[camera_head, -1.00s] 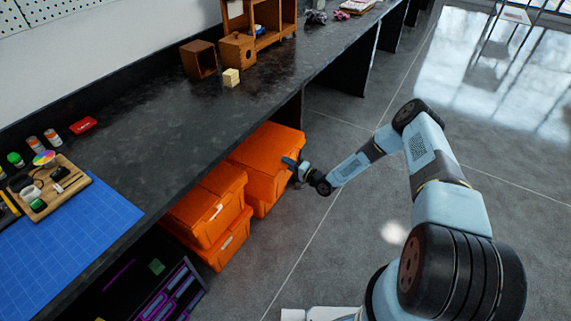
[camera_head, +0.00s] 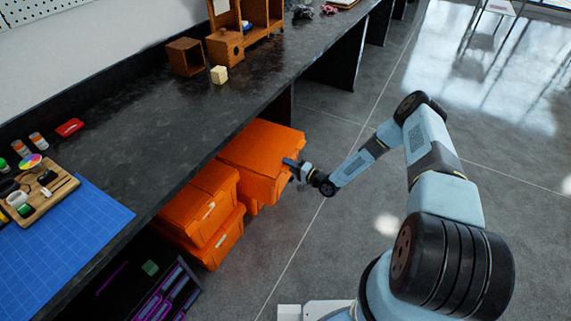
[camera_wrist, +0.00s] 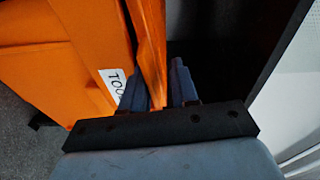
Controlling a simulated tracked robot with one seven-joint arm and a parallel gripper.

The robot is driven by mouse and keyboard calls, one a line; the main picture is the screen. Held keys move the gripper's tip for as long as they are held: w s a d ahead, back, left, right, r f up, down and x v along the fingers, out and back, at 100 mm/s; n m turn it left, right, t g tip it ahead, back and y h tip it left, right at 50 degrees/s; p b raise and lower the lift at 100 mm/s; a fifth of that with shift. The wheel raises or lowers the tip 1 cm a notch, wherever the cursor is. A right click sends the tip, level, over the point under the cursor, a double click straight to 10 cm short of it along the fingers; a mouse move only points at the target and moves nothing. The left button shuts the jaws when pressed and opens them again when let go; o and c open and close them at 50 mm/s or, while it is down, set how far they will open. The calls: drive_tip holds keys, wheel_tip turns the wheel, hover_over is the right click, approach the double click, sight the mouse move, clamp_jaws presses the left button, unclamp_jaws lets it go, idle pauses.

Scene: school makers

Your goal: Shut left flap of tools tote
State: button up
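The tools tote (camera_head: 264,152) is the farther orange tote under the bench, and its upper part reaches out past the bench edge. My gripper (camera_head: 289,163) is at its near right edge in the head view. In the wrist view a thin orange flap (camera_wrist: 150,45) stands between the two fingers of my gripper (camera_wrist: 158,88), which appear closed on it.
Stacked orange totes (camera_head: 207,215) stand just nearer than the tools tote. The dark workbench (camera_head: 150,125) overhangs them. A black case with purple edges (camera_head: 160,290) lies in the near left. The grey floor (camera_head: 340,235) right of the totes is clear.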

drive_tip(key=v, duration=1)
idle(0.9)
drive_tip(key=shift+d, duration=0.1)
idle(0.3)
